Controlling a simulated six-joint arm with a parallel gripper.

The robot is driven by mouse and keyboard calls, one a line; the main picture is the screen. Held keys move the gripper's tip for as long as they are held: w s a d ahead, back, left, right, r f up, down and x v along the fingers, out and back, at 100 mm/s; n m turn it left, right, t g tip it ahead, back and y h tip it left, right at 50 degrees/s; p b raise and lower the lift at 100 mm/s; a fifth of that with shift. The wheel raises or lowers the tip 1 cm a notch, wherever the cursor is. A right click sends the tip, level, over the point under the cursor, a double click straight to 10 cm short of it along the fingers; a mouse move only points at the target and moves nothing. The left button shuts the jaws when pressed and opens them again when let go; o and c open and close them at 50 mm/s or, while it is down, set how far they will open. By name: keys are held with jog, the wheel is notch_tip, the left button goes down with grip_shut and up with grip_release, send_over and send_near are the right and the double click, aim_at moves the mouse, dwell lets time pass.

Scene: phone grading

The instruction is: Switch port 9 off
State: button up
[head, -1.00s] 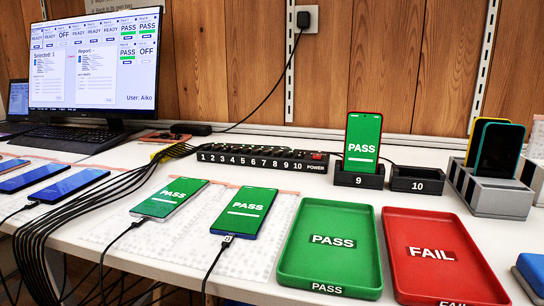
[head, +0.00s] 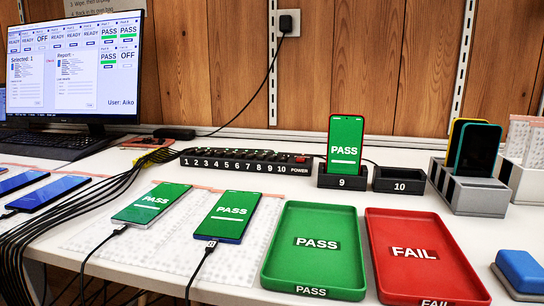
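The dock labelled 9 (head: 342,182) stands at the back of the bench. An upright phone (head: 346,144) sits in it with a green PASS screen. The long black hub (head: 243,166) lies left of it, with ports numbered 1 to 10 and a red POWER switch (head: 299,159) at its right end. The individual port buttons are too small to tell their states. The monitor (head: 75,62) at left shows port tiles; some read READY, PASS or OFF, with small print unreadable. My gripper is not in view.
The empty dock 10 (head: 398,181) adjoins dock 9. A green PASS tray (head: 315,278) and red FAIL tray (head: 425,284) lie in front. Cabled phones (head: 228,217) lie at left, beside bundled black cables (head: 65,215). A grey rack (head: 465,190) holds phones at right.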

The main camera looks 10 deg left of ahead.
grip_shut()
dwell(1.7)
